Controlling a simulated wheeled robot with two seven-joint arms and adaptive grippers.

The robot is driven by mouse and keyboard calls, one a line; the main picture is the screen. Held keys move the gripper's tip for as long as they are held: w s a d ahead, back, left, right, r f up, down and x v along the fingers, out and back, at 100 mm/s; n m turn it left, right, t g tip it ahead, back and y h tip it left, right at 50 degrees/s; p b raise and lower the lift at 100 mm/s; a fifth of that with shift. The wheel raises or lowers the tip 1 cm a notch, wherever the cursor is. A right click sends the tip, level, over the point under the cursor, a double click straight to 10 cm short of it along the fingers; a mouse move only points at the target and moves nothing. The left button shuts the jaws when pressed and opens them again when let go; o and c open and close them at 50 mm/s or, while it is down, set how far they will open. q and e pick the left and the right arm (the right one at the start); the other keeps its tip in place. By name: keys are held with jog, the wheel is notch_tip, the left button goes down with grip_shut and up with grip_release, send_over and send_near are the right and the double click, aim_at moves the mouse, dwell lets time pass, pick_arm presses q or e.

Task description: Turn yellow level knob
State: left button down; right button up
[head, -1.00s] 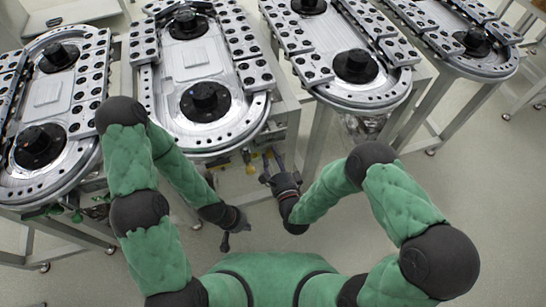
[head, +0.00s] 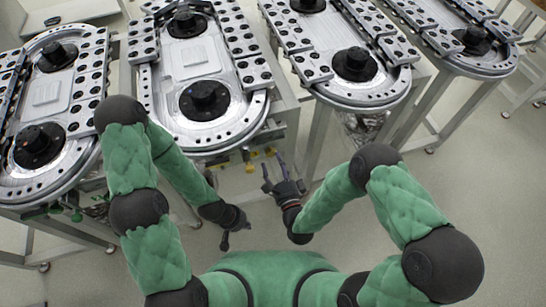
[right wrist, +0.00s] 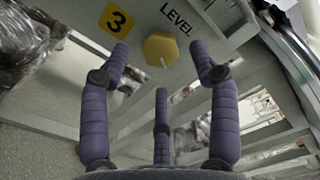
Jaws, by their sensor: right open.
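The yellow level knob (right wrist: 160,49) is on a pale panel in the right wrist view, between a yellow "3" label and the word LEVEL. A pale mark shows at its lower edge. In the head view the yellow knob (head: 249,168) is small, under the front end of the second track. My right gripper (head: 272,171) is open and empty, just right of the knob in the head view. In the right wrist view its fingers (right wrist: 160,70) are spread, with the knob beyond them and apart from them. My left gripper (head: 228,240) hangs low near my body; its finger state is unclear.
Several ring tracks stand on frames, including one (head: 165,115) directly ahead with a black hub (head: 204,99). Frame legs (head: 318,140) stand right of my right gripper. A plastic-wrapped object (right wrist: 28,45) shows at left in the right wrist view. The floor before me is clear.

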jog(key=shift+v, duration=2)
jog(key=w+d+f+n+g+h+p, duration=0.15)
jog(key=d+f+n+g, duration=0.25)
jog(key=f+n+g, duration=0.5)
jog(key=s+d+f+n+g, duration=0.1)
jog(key=s+f+n+g, duration=0.1)
jog(key=s, duration=0.4)
jog(key=s+d+f+n+g+p, duration=0.1)
jog(key=s+d+f+n+g, duration=0.1)
jog(key=s, duration=0.5)
jog(key=f+n+g, duration=0.1)
jog(key=n+g, duration=0.1)
jog(key=g, duration=0.1)
jog(key=shift+d+f+g, duration=0.25)
jog(key=shift+d+g, duration=0.05)
jog(key=shift+g, duration=0.1)
jog(key=shift+w, duration=0.1)
